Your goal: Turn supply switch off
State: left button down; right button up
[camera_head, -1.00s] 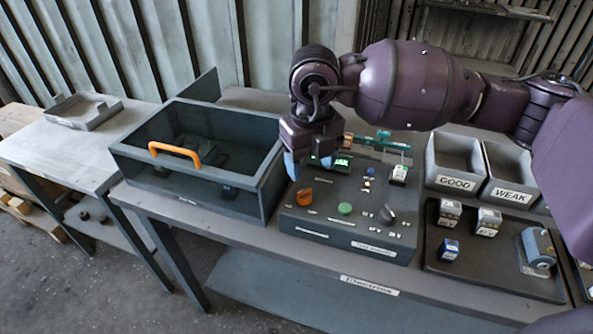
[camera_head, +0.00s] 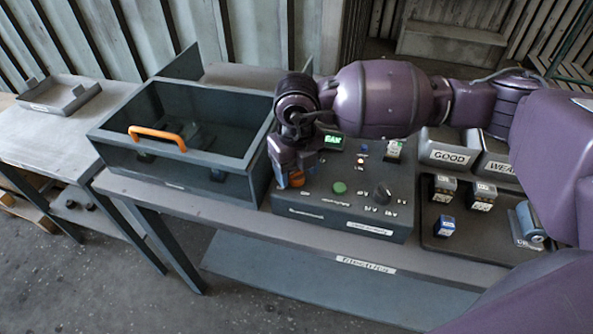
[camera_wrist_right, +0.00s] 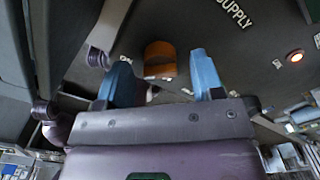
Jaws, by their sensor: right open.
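The supply switch is an orange knob (camera_head: 297,178) at the left of the dark control panel (camera_head: 330,221). My right gripper (camera_head: 291,172) is at this knob, pointing down, and partly covers it in the head view. In the right wrist view the orange knob (camera_wrist_right: 160,58) shows beyond and between the two blue fingertips of the open gripper (camera_wrist_right: 163,75). The word SUPPLY is printed near it. I cannot tell whether the fingers touch the knob. A small lamp (camera_wrist_right: 295,56) glows orange-red in the wrist view. My left gripper is not in view.
A clear-topped box with an orange handle (camera_head: 157,135) stands left of the panel. The panel also carries a green button (camera_head: 339,187), a dark dial (camera_head: 382,193) and a lit green display (camera_head: 333,142). GOOD (camera_head: 449,157) and WEAK bins and a parts tray (camera_head: 463,246) lie right.

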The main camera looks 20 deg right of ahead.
jog(key=shift+f, duration=0.5)
jog(key=c, duration=0.9)
